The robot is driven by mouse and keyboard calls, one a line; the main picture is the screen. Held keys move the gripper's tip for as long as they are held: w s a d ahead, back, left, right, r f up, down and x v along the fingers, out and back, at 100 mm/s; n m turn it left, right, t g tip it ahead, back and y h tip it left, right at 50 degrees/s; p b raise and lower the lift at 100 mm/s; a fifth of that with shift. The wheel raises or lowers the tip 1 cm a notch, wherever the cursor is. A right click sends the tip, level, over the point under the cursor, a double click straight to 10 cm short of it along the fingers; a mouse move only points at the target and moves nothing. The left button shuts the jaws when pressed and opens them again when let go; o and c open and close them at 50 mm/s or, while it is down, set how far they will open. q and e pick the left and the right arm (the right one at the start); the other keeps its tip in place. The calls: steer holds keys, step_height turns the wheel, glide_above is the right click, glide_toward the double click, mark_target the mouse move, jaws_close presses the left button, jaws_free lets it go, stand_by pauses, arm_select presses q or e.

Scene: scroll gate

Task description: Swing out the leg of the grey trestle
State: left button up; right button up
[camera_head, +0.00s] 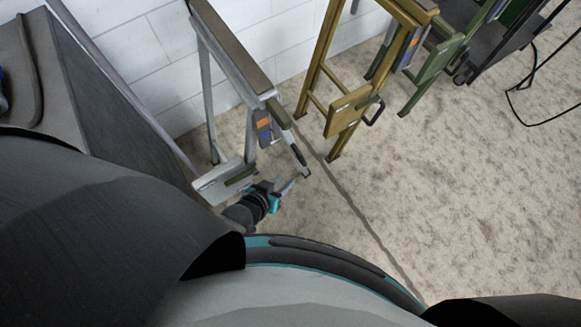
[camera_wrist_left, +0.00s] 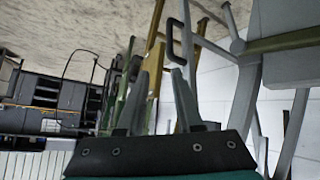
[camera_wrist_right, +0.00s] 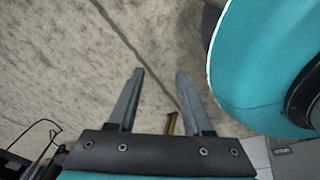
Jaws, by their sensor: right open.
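The grey trestle (camera_head: 228,55) stands against the white wall in the head view, with a brownish top bar and an orange-and-blue label. A dark handle (camera_head: 300,160) sits at the lower end of a part on its right side. My left gripper (camera_head: 287,187) is just below that handle, apart from it, with its fingers pointing up and right. In the left wrist view its fingers (camera_wrist_left: 162,75) are spread with nothing held, and a dark loop handle (camera_wrist_left: 175,42) shows just beyond them. My right gripper (camera_wrist_right: 160,75) is open and empty over the floor in the right wrist view.
A yellow trestle (camera_head: 322,65) with its own dark handle stands to the right, then a green trestle (camera_head: 440,60) and a dark cart (camera_head: 500,45) with a cable. A dark grey box-like unit (camera_head: 90,95) stands left.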

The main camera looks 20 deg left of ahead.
arm_select(q)
steer(key=s+a, duration=0.2)
steer(key=s, duration=0.5)
steer(key=shift+s+a+p, duration=0.25)
steer(key=shift+s+p, duration=0.15)
arm_select(e)
steer(key=shift+s+a+r, duration=0.2)
steer(key=shift+s+a, duration=0.2)
steer(key=shift+s, duration=0.05)
steer(key=shift+s+a+r, duration=0.2)
steer(key=shift+s+a, duration=0.15)
steer(key=shift+s, duration=0.1)
arm_select(q)
steer(key=shift+r, duration=0.1)
arm_select(e)
steer(key=shift+w, duration=0.2)
